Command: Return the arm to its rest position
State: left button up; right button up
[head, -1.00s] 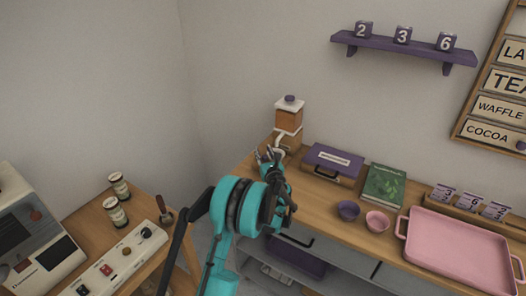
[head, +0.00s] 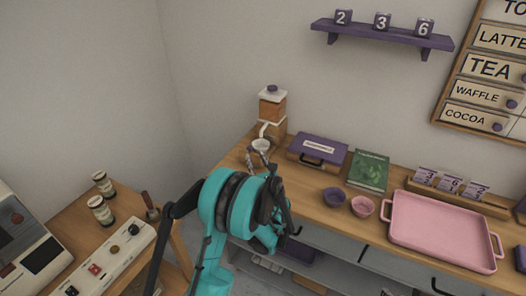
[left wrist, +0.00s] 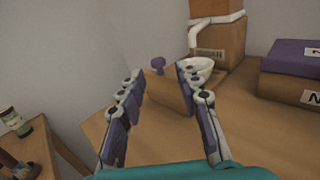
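My left arm, teal with dark rings, reaches in from the bottom of the head view. In the left wrist view the two fingers (left wrist: 155,105) stand wide apart with nothing gripped. My right gripper is not in view.
A grinder (head: 272,108), a purple case (head: 317,150), a green book (head: 368,170), a purple bowl (head: 334,197), a pink bowl (head: 362,206) and a pink tray (head: 440,232) occupy the counter. A lower left table holds a machine (head: 25,240) and jars (head: 100,211).

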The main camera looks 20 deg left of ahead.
pick_arm(q)
jog(key=shift+s+r+n, duration=0.2)
jog(key=shift+r+n, duration=0.1)
jog(key=shift+n, duration=0.1)
jog(key=s+d+r+n+g+h, duration=0.1)
jog(key=s+r+n+g+h, duration=0.1)
jog(key=s+n, duration=0.5)
jog(key=s+d+r+n+g+h, duration=0.1)
jog(key=s+r+n+g+h, duration=0.15)
jog(key=s+n, duration=0.45)
jog(key=s+d+f+n+g+h, duration=0.1)
jog(key=s+d+n+h, duration=0.2)
jog(key=s+d+n, duration=0.3)
jog(key=s+d+f+n+g+h, duration=0.1)
jog(key=s+d+n+h, duration=0.3)
jog(key=s, duration=0.9)
jog(key=d+f+n, duration=0.1)
jog(key=d+n, duration=0.2)
jog(key=shift+s+f, duration=0.2)
jog(key=shift+s, duration=0.15)
